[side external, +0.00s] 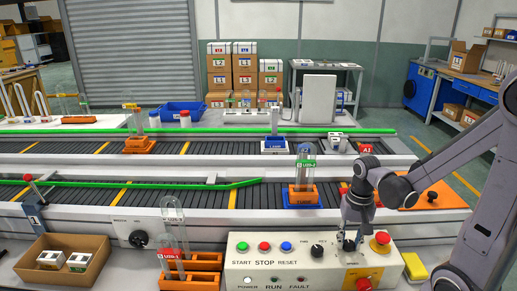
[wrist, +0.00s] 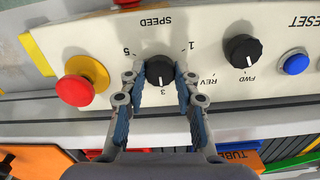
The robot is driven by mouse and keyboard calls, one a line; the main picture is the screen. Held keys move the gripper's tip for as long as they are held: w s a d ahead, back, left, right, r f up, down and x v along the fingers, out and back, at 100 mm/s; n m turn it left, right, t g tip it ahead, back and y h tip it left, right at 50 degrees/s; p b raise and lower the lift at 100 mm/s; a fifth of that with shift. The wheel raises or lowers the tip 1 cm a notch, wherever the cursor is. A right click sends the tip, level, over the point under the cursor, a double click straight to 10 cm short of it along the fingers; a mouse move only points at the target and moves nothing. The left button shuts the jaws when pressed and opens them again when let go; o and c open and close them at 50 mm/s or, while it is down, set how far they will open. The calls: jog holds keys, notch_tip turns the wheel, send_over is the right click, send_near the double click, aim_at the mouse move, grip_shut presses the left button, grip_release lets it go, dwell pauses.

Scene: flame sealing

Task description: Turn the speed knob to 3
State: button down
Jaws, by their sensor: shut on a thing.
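The black speed knob (wrist: 160,70) sits on the cream control panel (wrist: 215,85) under the word SPEED, which appears upside down in the wrist view. The numbers 1, 3 and 5 stand around it. A small pale mark on the knob appears to face the 3. My gripper (wrist: 161,82) has its two blue-padded fingers on either side of the knob, shut on it. In the side external view my gripper (side external: 350,238) points down onto the panel (side external: 300,272) and partly hides the knob.
A red emergency button (wrist: 76,90) on a yellow base is close beside the fingers. A black FWD/REV selector (wrist: 242,50) and a blue button (wrist: 293,64) are on the other side. Behind the panel, an orange tube holder (side external: 304,196) stands on the conveyor.

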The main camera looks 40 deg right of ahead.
aim_at(349, 243)
dwell(0.4)
jog(key=c, duration=1)
grip_release()
jog(key=shift+r, duration=6)
